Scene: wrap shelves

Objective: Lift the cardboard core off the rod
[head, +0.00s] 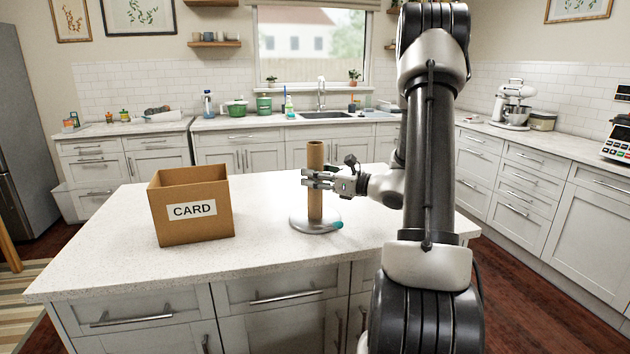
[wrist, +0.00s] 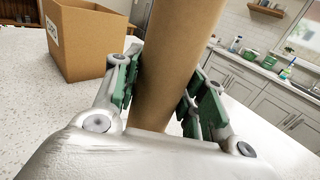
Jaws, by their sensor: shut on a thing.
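The cardboard core (head: 315,206) is a brown tube standing upright on a round grey metal base (head: 299,222) on the island. It also fills the middle of the wrist view (wrist: 176,60). The rod is not visible; the core hides it. My gripper (head: 318,178) reaches in from the right and is shut on the core at about mid-height. In the wrist view its green-padded fingers (wrist: 160,98) lie on both sides of the tube. The core's lower end appears to be at the base.
An open cardboard box (head: 176,230) labelled CARD stands on the white island top (head: 120,262), left of the core. A small teal thing (head: 337,225) is at the base's right edge. The worktop between box and base is clear. Counters line the walls behind.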

